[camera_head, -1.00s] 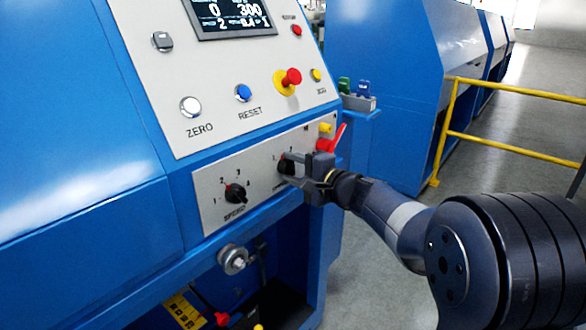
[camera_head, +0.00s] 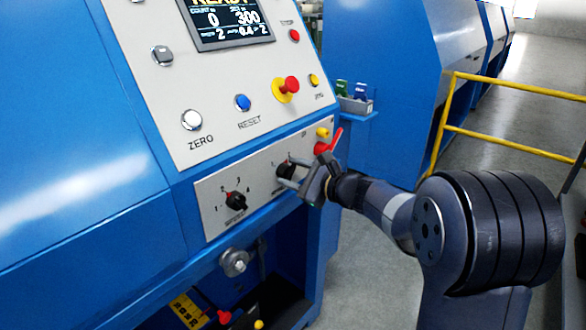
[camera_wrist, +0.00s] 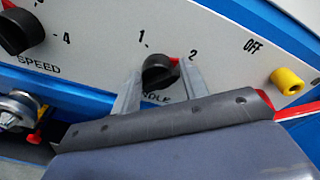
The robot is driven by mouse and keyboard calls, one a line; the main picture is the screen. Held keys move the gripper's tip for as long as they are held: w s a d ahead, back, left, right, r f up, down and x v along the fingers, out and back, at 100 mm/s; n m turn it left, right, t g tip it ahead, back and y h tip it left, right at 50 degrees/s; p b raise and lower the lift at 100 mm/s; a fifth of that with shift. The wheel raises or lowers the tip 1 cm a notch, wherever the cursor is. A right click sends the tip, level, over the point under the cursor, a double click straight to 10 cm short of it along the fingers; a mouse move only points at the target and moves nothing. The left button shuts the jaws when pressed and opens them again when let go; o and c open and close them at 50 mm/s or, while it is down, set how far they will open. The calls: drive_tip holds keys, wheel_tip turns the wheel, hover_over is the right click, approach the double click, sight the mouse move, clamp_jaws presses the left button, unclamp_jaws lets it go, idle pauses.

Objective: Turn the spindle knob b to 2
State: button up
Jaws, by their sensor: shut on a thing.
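The black spindle knob (camera_wrist: 158,76) sits on the grey panel between the marks 1 and 2 in the wrist view. Its red pointer (camera_wrist: 174,61) is at the upper right, toward the 2. The label below is partly hidden, with "DLE" readable. My gripper (camera_wrist: 161,70) has one finger on each side of the knob and is shut on it. In the head view, my gripper (camera_head: 288,174) reaches the same knob (camera_head: 284,168) from the right, tilted. The screen (camera_head: 228,20) shows a 2 at its lower right.
The speed knob (camera_head: 236,201) is to the left on the same panel. A red lever (camera_head: 331,142) and a yellow knob (camera_head: 323,132) are close above my gripper. The red emergency button (camera_head: 288,86) is higher up. A yellow rail (camera_head: 510,147) stands at the right.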

drive_tip(key=shift+s+f+m, duration=0.1)
drive_tip(key=shift+f+m, duration=0.3)
drive_tip(key=shift+f, duration=0.05)
drive_tip(key=o, duration=0.7)
drive_tip(key=shift+o, duration=0.6)
drive_tip(key=shift+r, duration=0.15)
drive_tip(key=shift+r, duration=0.1)
drive_tip(key=v, duration=1)
drive_tip(key=shift+s+d+p, duration=0.25)
drive_tip(key=shift+d+p, duration=0.1)
